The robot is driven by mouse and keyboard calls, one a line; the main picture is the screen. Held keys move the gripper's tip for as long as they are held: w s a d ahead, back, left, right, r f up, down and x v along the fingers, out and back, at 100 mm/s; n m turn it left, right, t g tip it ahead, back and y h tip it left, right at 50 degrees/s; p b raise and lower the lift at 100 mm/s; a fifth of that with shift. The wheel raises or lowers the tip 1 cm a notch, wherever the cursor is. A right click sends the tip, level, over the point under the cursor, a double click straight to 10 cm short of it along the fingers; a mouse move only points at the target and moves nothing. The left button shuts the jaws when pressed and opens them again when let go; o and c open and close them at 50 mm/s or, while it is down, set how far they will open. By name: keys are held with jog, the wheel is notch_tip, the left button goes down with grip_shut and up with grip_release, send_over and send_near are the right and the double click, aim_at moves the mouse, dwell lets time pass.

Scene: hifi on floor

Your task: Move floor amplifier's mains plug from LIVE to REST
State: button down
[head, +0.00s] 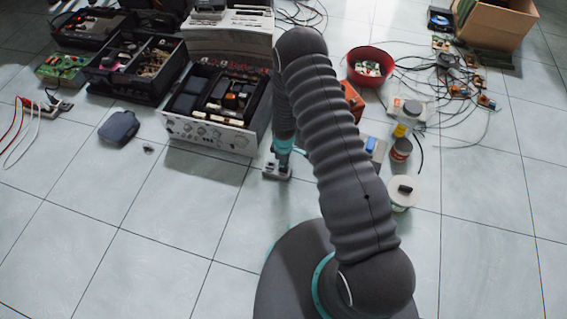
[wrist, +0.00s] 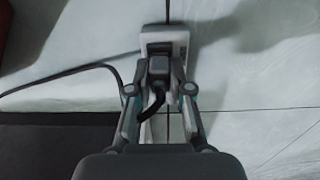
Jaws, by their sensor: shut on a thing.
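The amplifier (head: 210,132) stands open on the floor, its silver knobbed front towards me. My gripper (head: 278,163) points down just right of its front corner, over a small white socket block (head: 277,174). In the wrist view my gripper (wrist: 159,88) is shut on a black plug (wrist: 158,67), one finger on each side. The plug is at the white socket block (wrist: 178,38), which has dark openings; I cannot tell how deep it sits. A black cable (wrist: 75,72) runs off to the left. No LIVE or REST marking is readable.
Right of my arm are a red bowl (head: 369,57), small jars (head: 401,149), a white round tub (head: 405,201) and loose wires. Black toolboxes (head: 130,65) and a dark pouch (head: 118,127) lie left. The front floor is clear.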

jog(key=c, duration=1)
grip_release()
jog(key=shift+r, duration=0.1)
jog(key=shift+r+p, duration=1.35)
jog(key=shift+r, duration=7.1)
